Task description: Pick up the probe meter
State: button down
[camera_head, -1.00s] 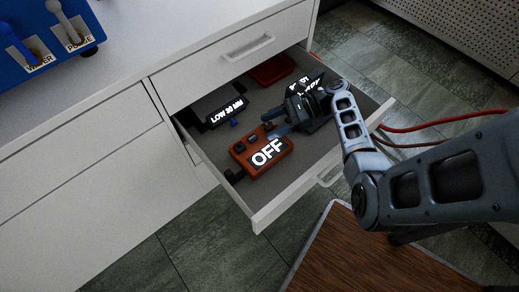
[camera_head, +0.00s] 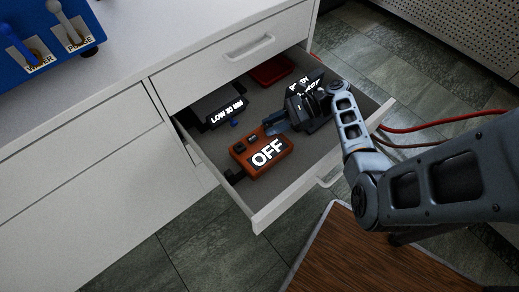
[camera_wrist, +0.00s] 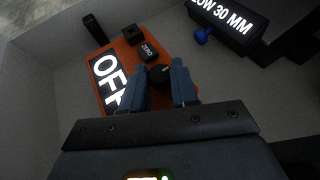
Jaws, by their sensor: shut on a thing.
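My gripper (camera_head: 274,124) reaches down into the drawer from the right. In the wrist view the two blue fingers of my gripper (camera_wrist: 161,82) stand on either side of the knob, shut on it. The meter appears to rest on the drawer floor.

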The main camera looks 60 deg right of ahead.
jog(key=shift+r, duration=0.15)
dwell(0.8)
jog(key=shift+r+p, duration=0.35)
jog(key=shift+r, duration=0.2)
jog(key=r, duration=0.1)
jog(key=r+p, duration=0.1)
jog(key=r, duration=0.1)
jog(key=shift+s+d+r, duration=0.3)
jog(key=shift+s, duration=0.1)
jog(key=s+d+r+p, duration=0.5)
jog(key=s+r+p, duration=0.1)
jog(key=s+p, duration=0.2)
jog(key=shift+s+r, duration=0.15)
jog(key=shift+s, duration=0.5)
